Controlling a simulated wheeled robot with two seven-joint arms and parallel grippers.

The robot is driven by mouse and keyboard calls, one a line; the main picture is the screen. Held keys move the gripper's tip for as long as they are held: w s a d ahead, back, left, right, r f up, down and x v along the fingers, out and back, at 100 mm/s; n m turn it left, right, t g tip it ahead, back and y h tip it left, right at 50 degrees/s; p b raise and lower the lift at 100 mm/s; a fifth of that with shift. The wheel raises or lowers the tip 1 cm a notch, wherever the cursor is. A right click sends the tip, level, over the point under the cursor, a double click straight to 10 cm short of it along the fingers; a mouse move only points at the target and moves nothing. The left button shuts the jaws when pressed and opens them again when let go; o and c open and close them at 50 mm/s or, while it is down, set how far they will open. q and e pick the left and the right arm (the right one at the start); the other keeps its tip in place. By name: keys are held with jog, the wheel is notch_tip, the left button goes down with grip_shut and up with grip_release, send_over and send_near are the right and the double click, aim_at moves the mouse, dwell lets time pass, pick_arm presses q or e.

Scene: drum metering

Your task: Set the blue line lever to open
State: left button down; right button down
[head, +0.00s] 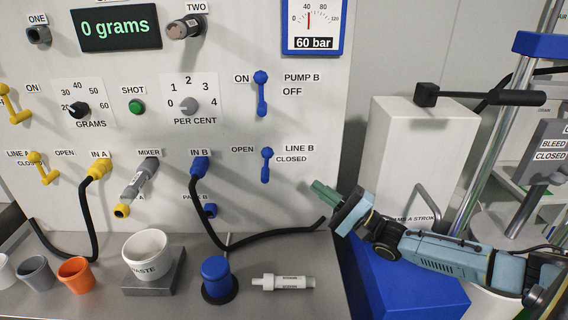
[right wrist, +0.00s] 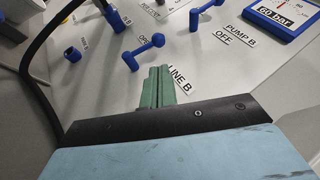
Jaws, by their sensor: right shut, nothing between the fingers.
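The blue LINE B lever (head: 266,166) is on the upright panel, between the labels OPEN on its left and CLOSED on its right. It stands nearly vertical, with a round blue knob at its top. In the right wrist view the lever (right wrist: 144,51) lies just beyond my fingertips, with a gap. My right gripper (head: 320,188) is to the right of and a little below the lever, clear of the panel. Its green fingers (right wrist: 157,84) are shut together and empty. My left gripper is not in view.
The similar blue PUMP B lever (head: 262,94) is above. The blue IN B connector (head: 199,167) with its black hose (head: 204,212) is to the left. A blue bin (head: 400,285) is below my right arm. The panel between my gripper and the lever is clear.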

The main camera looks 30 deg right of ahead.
jog(key=x, duration=1.1)
jog(key=shift+w, duration=0.1)
jog(key=shift+w+a+r+n+g+p, duration=0.3)
jog(key=shift+w+a+r+g+p, duration=0.25)
jog(key=shift+p, duration=0.65)
jog(key=shift+s+r, duration=0.1)
jog(key=shift+r, duration=0.05)
jog(key=shift+d, duration=0.1)
send_near(273, 153)
jog(key=v, duration=0.6)
jog(key=shift+f, duration=0.25)
jog(key=shift+s, duration=0.15)
